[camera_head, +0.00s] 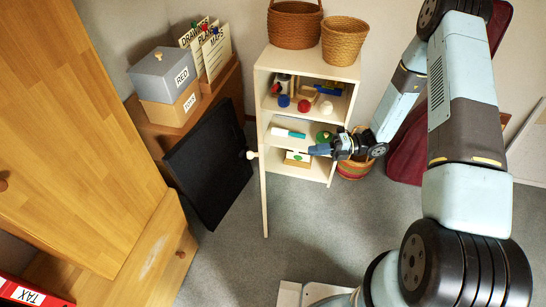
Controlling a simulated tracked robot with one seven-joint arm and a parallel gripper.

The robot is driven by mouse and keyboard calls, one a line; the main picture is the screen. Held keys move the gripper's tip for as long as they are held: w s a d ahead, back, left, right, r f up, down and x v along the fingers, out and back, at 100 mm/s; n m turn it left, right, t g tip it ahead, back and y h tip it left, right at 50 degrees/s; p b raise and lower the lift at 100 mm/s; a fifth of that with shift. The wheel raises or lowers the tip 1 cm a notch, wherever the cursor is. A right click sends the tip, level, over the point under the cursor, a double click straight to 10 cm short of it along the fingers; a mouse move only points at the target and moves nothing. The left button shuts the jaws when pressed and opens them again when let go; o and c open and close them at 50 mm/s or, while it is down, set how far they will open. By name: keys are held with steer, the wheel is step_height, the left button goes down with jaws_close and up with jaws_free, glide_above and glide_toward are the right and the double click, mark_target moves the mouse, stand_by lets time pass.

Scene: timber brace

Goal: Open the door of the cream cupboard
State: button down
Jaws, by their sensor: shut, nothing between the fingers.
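The cream cupboard (304,66) stands against the wall at the middle of the view. Its door (264,200) is swung out at the left side and shows nearly edge-on, with a round pale knob (251,155) on its left face. The shelves inside are exposed. My gripper (314,149) is shut and empty. It shows in front of the lower shelves, to the right of the door and apart from it. It hides part of the shelf contents; how deep it is relative to the shelves I cannot tell.
Two wicker baskets (344,41) stand on the cupboard, with small toys on its shelves. A black panel (210,165) leans left of the door, by a brown cabinet (226,85) with boxes. A wooden wardrobe (75,120) fills the left. Grey carpet (235,240) is clear in front.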

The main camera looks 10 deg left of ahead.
step_height(320, 180, down, 2)
steer(key=m, duration=0.2)
glide_toward(260, 154)
steer(key=shift+t+y, duration=0.3)
steer(key=shift+t, duration=0.1)
steer(key=a+f, duration=0.1)
steer(key=s+a, duration=0.1)
steer(key=a, duration=0.1)
steer(key=a+f, duration=0.1)
steer(key=a, duration=0.1)
steer(key=shift+s+f, duration=0.3)
steer(key=shift+f, duration=0.05)
steer(key=shift+a, duration=0.1)
